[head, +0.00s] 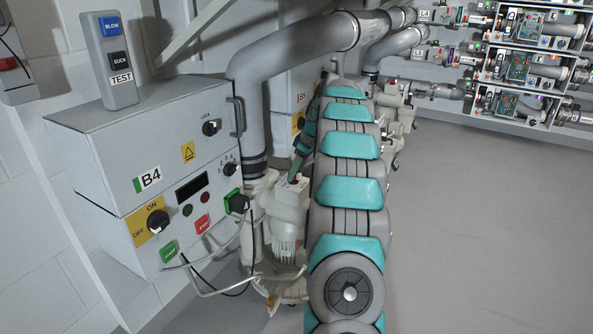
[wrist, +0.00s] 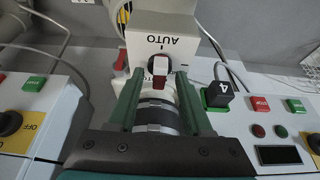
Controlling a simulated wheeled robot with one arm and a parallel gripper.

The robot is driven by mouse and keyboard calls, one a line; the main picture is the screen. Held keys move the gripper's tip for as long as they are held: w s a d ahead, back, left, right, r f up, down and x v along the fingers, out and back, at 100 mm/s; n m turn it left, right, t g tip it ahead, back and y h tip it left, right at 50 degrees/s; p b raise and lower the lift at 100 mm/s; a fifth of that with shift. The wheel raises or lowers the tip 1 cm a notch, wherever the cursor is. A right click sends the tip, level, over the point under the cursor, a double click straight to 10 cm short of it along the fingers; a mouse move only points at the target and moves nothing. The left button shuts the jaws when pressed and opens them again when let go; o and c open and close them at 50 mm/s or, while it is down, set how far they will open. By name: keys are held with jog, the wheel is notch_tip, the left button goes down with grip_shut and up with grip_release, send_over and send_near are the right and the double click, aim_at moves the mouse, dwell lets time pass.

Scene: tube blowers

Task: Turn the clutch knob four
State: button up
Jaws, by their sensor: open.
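The black clutch knob marked 4 (wrist: 217,95) sits on a green base at the right of my gripper in the wrist view. In the head view, a black knob on a green base (head: 236,202) is on the right edge of the B4 cabinet's front. My gripper (wrist: 156,82) is open, its two green fingers pointing forward. Between and beyond the fingers is a red and white switch (wrist: 159,68) on a pale box marked AUTO. I cannot tell whether the fingers touch it. Knob 4 is outside the fingers. In the head view, my arm largely hides the gripper.
The B4 cabinet (head: 150,180) carries an ON/OFF knob (head: 158,221), green and red buttons and a small display. A BLOW/SUCK/TEST box (head: 109,60) stands on top. A grey pipe (head: 300,42) arches over. Cables hang near the cabinet's lower front. Floor at right is clear.

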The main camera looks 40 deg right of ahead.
grip_shut()
dwell(0.4)
